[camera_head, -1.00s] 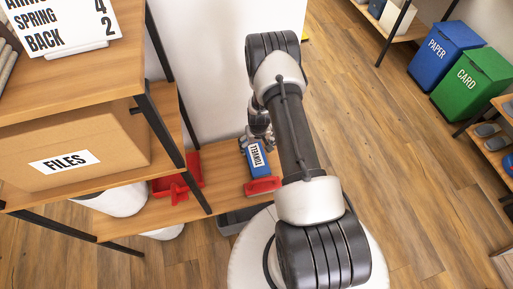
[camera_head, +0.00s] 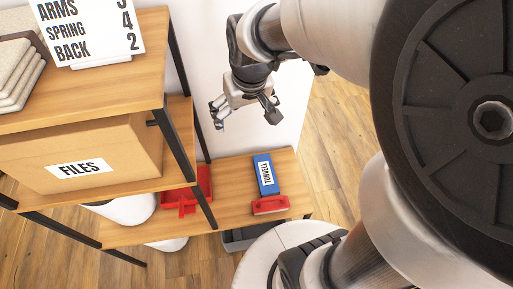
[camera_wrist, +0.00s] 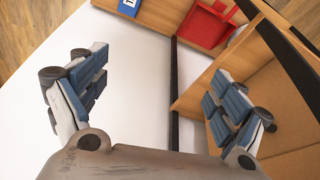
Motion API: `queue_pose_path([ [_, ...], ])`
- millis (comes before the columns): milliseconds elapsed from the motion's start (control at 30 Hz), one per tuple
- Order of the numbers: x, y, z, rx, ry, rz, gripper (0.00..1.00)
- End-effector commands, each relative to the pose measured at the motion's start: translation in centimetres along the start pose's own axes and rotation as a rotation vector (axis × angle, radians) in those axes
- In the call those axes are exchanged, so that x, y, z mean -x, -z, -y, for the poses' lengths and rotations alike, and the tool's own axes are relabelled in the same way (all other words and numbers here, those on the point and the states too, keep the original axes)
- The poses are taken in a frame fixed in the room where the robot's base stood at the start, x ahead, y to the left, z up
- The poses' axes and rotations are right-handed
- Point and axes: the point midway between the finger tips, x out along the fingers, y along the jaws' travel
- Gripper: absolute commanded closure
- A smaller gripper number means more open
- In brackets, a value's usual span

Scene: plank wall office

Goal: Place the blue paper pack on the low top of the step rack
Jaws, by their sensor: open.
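The blue paper pack (camera_head: 262,160), with a white label reading TOWELS, lies on the low top (camera_head: 232,185) of the step rack. Its near end is close to a red object (camera_head: 271,204); I cannot tell whether they touch. In the wrist view a corner of the blue pack (camera_wrist: 134,4) shows at the top edge. My gripper (camera_head: 245,113) is open and empty, well above the low top and apart from the pack. In the wrist view its two fingers (camera_wrist: 160,82) are spread wide with nothing between them.
A red tray-like item (camera_head: 190,195) sits on the low top to the left. The rack's higher shelves hold a FILES box (camera_head: 110,150) and a lettered sign (camera_head: 88,30). A dark post stands beside the low top. A grey bin (camera_head: 245,238) is under the front edge.

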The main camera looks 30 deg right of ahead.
Motion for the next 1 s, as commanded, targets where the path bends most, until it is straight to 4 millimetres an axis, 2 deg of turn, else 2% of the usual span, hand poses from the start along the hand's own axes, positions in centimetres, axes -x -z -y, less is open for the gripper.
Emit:
queue_pose_path([
  [33,2.3,-1.4,0.7,0.013,0.002,-0.023,0.1],
  [200,7.4,-7.0,2.1,0.045,0.01,-0.061,0.1],
  [400,9.9,-12.3,2.7,0.071,0.016,-0.092,0.1],
  [500,10.3,-13.7,2.8,0.075,0.017,-0.098,0.1],
  [600,10.4,-14.2,2.8,0.077,0.017,-0.101,0.1],
  [1000,10.4,-14.3,2.8,0.076,0.017,-0.101,0.1],
])
